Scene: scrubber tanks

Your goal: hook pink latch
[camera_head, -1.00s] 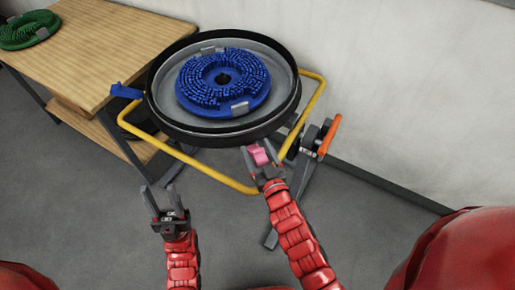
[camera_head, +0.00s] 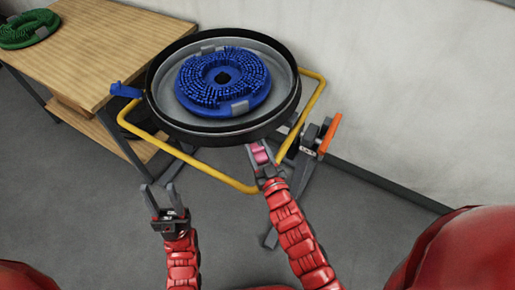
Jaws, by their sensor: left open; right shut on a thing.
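The pink latch (camera_head: 260,154) is at the front edge of the round black tank (camera_head: 186,130), low on its rim. My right gripper (camera_head: 259,160) is at the latch and shut on it, with its fingers on the pink part; they partly hide it. Whether the latch is hooked cannot be told. My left gripper (camera_head: 163,200) is open and empty, to the left of and below the tank, apart from it.
A blue brush disc (camera_head: 224,77) lies in the tank. A yellow frame (camera_head: 230,184) runs around it. A blue latch (camera_head: 126,91) and an orange latch (camera_head: 329,135) sit at the sides. A wooden table (camera_head: 110,50) with a green brush (camera_head: 27,29) stands left.

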